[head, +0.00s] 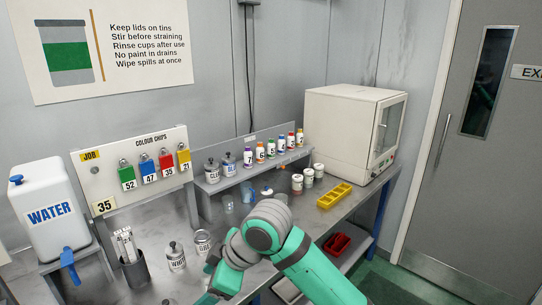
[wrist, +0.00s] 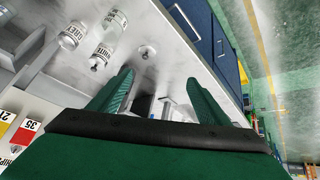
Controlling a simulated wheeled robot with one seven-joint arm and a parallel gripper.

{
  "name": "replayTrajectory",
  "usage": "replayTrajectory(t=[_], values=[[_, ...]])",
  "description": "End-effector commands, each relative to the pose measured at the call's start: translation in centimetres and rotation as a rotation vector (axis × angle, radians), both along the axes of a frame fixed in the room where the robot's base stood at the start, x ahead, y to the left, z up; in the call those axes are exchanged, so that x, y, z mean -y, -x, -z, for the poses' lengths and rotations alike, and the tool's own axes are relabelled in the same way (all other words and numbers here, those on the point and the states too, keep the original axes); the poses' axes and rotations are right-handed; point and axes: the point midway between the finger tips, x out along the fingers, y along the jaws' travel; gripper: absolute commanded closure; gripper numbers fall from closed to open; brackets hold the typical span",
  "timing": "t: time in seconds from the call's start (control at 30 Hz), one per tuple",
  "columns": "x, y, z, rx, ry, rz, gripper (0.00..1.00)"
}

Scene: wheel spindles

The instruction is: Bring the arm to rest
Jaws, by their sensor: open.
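My arm (head: 305,268) reaches in from the lower right of the head view, with its grey joint in front of the bench. My gripper is not clearly seen there, as the arm's end runs off the bottom edge. In the wrist view my gripper (wrist: 160,92) shows two green fingers spread apart. No object is seen held between them. A dark object (wrist: 143,105) shows beyond the gap; I cannot tell what it is.
A water container (head: 45,215) stands left. A red bin (head: 336,244) sits below. Green floor (wrist: 275,60) lies beyond the bench edge.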

Motion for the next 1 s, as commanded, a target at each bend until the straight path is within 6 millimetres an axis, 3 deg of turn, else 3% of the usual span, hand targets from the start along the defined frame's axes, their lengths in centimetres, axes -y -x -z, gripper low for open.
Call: replayTrajectory(t=[0.2,0.5,0.77,1.0], values=[[-4.9,-1.2,0.0,0.027,-0.294,0.085,0.3],[-9.0,-2.5,-0.3,0.038,-0.652,0.246,0.3],[-9.5,-3.4,0.9,0.031,-0.905,0.438,0.3],[-7.9,-3.4,4.0,0.028,-1.078,0.649,0.3]])
